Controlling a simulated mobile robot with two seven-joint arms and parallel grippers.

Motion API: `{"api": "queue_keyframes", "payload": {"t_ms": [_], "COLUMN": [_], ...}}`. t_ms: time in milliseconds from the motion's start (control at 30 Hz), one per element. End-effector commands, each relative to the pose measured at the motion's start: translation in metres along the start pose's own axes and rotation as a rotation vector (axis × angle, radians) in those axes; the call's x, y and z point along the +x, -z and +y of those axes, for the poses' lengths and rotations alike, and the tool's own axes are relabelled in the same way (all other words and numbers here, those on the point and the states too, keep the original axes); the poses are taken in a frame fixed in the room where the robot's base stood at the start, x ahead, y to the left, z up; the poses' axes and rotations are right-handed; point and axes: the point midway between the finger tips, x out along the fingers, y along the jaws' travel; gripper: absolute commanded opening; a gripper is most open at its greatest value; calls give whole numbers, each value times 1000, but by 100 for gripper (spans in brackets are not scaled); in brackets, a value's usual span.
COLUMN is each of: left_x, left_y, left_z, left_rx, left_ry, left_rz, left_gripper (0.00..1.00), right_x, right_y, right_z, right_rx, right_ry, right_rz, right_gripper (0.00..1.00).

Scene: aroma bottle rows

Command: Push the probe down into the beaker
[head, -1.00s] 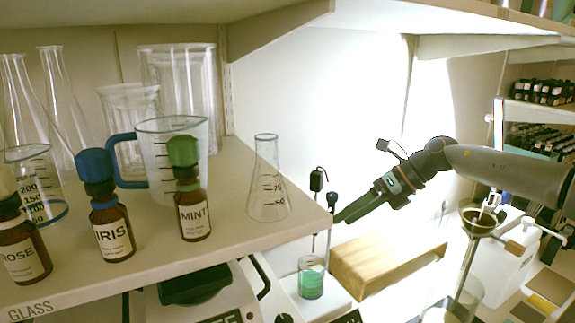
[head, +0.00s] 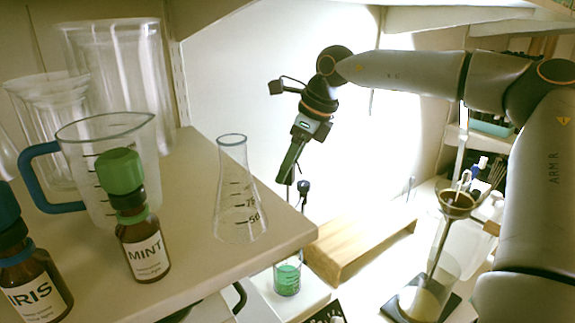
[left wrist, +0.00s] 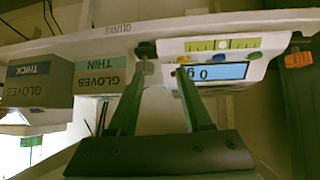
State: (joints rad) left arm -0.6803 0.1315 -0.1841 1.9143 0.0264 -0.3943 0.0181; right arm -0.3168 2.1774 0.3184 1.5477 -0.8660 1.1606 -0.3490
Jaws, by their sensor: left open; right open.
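In the head view, a small glass beaker (head: 287,279) with green liquid stands on a white base beyond the shelf's corner. Thin rods rise behind it. One carries a black head (head: 303,188); another runs up to the right gripper's tips, its top hidden there. I cannot tell which is the probe, nor how deep it reaches. My right gripper (head: 286,176) points downward above the beaker, fingers seen edge-on, open; contact with the rod is unclear. My left gripper (left wrist: 164,66) is open in the left wrist view, its fingers in front of a device with a blue display (left wrist: 216,72).
A shelf (head: 190,262) at the left holds a conical flask (head: 239,195), a MINT bottle (head: 142,245), an IRIS bottle (head: 35,285) and a measuring jug (head: 90,150). Glove boxes (left wrist: 38,84) show in the left wrist view.

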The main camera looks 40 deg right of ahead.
Motion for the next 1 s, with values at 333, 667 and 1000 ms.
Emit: {"api": "queue_keyframes", "payload": {"t_ms": [333, 667, 1000], "left_x": [0, 0, 0], "left_y": [0, 0, 1], "left_z": [0, 0, 0], "left_rx": [0, 0, 0], "left_ry": [0, 0, 0], "left_rz": [0, 0, 0], "left_gripper": [50, 50, 50], "right_x": [8, 8, 7], "right_y": [0, 0, 0], "right_z": [0, 0, 0], "right_rx": [0, 0, 0], "right_ry": [0, 0, 0], "right_rz": [-1, -1, -1], "right_gripper": [62, 28, 0]}}
